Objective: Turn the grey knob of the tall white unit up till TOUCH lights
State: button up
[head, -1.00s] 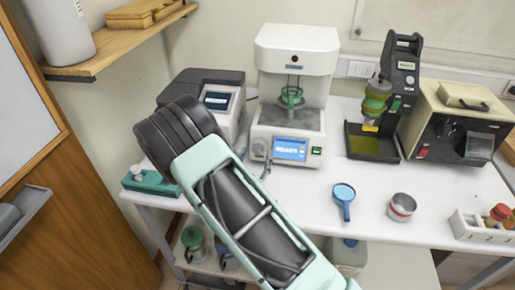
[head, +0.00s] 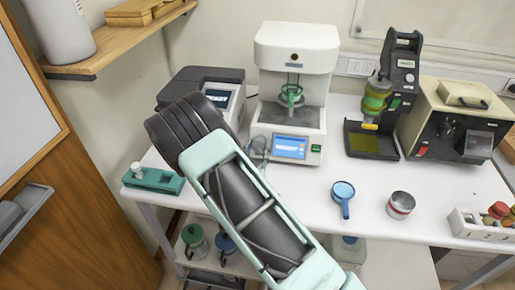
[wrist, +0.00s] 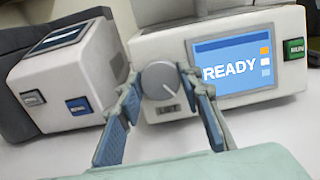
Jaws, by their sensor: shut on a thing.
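A small label sits just below the knob. In the head view my gripper (head: 258,150) is at the unit's lower left front, and the knob is hard to make out there.
A grey device with a screen (head: 205,88) stands close to the left of the unit. A black stand (head: 372,143) and a beige machine (head: 455,115) are to the right.

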jog(key=m+b, duration=0.2)
jog(key=shift+f+m+h, duration=0.15)
jog(key=shift+m+h, duration=0.15)
jog(key=shift+m+g+h+b, duration=0.3)
jog(key=shift+m+b, duration=0.1)
jog(key=shift+m, duration=0.3)
jog(key=o, duration=1.2)
jog(key=shift+c, duration=0.2)
jog(key=v, duration=1.2)
